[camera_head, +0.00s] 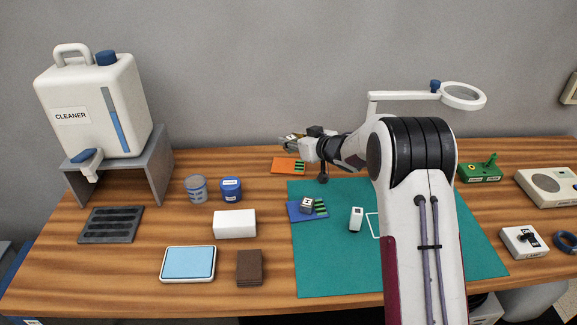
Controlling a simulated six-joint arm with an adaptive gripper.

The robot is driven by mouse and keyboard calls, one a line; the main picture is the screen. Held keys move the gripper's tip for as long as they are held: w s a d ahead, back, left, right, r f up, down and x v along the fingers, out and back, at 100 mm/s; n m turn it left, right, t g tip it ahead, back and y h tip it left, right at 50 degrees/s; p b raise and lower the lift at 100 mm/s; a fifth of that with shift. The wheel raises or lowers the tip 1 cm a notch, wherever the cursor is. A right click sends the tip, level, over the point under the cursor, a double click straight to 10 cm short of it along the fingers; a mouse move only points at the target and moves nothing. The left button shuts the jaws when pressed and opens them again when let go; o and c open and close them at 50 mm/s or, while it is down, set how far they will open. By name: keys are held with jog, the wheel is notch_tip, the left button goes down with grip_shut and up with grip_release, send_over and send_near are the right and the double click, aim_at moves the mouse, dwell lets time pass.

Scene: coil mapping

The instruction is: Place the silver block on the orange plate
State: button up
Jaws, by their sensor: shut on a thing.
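The orange plate (282,167) lies on the wooden table behind the teal mat, with a green striped part on its right side. My gripper (289,143) is above and close to the orange plate, reaching in from the right. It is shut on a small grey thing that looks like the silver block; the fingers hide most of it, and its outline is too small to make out. I cannot tell whether it touches the plate.
A white block (356,219) stands on the teal mat (335,272). Two small jars (231,190) (196,189) and a white box (234,224) are left of the mat. The cleaner jug (92,105) stands at the far left. My arm hides part of the mat.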

jog(key=shift+m+t+h, duration=0.4)
jog(key=shift+m+h, duration=0.4)
jog(key=shift+h, duration=0.1)
jog(key=w+d, duration=0.1)
jog(key=w+d+r, duration=0.1)
jog(key=w, duration=0.1)
jog(key=shift+d+r, duration=0.15)
jog(key=shift+r, duration=0.15)
send_over(298, 165)
jog(key=shift+s+f, duration=0.1)
jog(key=shift+f, duration=3)
jog(key=shift+f, duration=0.1)
jog(key=shift+f, duration=1.8)
jog(key=shift+f, duration=0.1)
